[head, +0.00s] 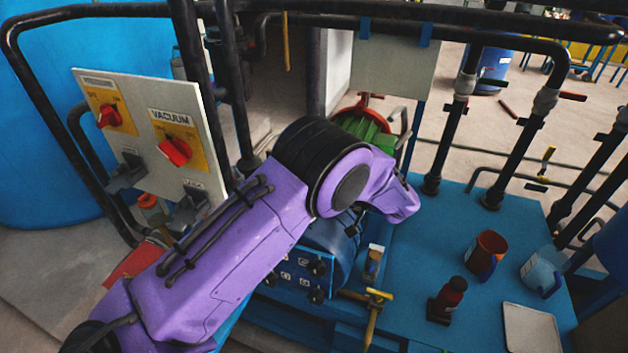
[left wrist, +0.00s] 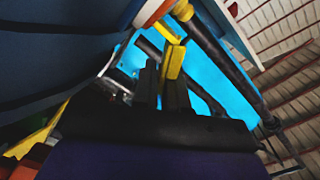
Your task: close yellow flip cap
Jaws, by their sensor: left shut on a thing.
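In the left wrist view a yellow piece (left wrist: 174,62), taken to be the yellow flip cap, stands at the tips of my left gripper (left wrist: 165,75). The two dark fingers are close together and shut on it. How far the cap is tilted cannot be told. In the head view my purple left arm crosses the middle and hides the gripper and the cap. My right gripper is in neither view.
A switch panel (head: 150,135) with red knobs stands left of my arm. Dark pipes surround the blue deck (head: 440,235).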

